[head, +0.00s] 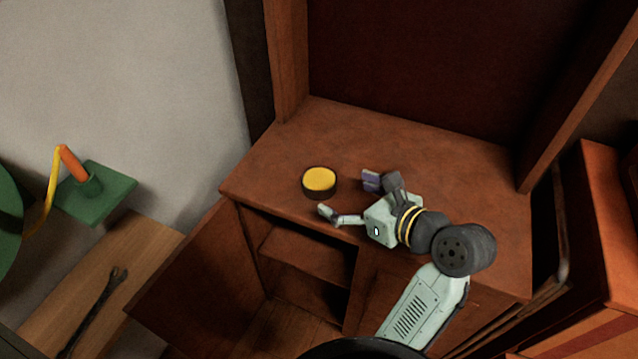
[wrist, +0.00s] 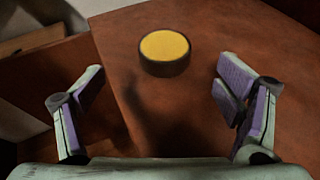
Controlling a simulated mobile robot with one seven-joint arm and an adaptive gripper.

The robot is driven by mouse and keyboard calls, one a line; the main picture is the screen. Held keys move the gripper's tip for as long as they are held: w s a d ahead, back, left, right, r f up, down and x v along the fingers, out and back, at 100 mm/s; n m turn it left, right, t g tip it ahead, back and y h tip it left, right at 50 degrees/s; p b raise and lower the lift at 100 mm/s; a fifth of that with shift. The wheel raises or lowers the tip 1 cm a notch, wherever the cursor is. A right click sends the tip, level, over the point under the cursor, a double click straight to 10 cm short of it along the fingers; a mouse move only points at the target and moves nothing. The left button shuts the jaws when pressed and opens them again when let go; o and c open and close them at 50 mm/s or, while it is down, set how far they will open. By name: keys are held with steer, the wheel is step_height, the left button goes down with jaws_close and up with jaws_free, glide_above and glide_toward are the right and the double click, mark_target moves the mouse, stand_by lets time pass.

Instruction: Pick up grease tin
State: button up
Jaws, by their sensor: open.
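The grease tin (head: 319,181) looks like a short round dark tin with a yellow top. It stands on the brown wooden cabinet top, near its left front edge. My gripper (head: 348,198) is open and empty just right of the tin in the head view, its fingers spread and apart from it. In the wrist view the tin (wrist: 165,52) lies ahead of my gripper (wrist: 160,105), roughly centred between the two fingers and beyond their tips. Nothing hides the tin in either view.
The cabinet top (head: 290,140) is otherwise bare, with a raised wooden back and side posts behind. Below its front edge is an open shelf (head: 300,255) with a swung-open door at left. A wrench (head: 95,310) and a green stand (head: 95,190) are at far left.

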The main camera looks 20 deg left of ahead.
mark_target(321, 180)
steer(key=x, duration=0.8)
steer(key=shift+w+a+f, duration=0.1)
steer(key=shift+w+a, duration=0.1)
steer(key=shift+w, duration=0.3)
steer(key=shift+c, duration=0.5)
steer(key=c, duration=1.5)
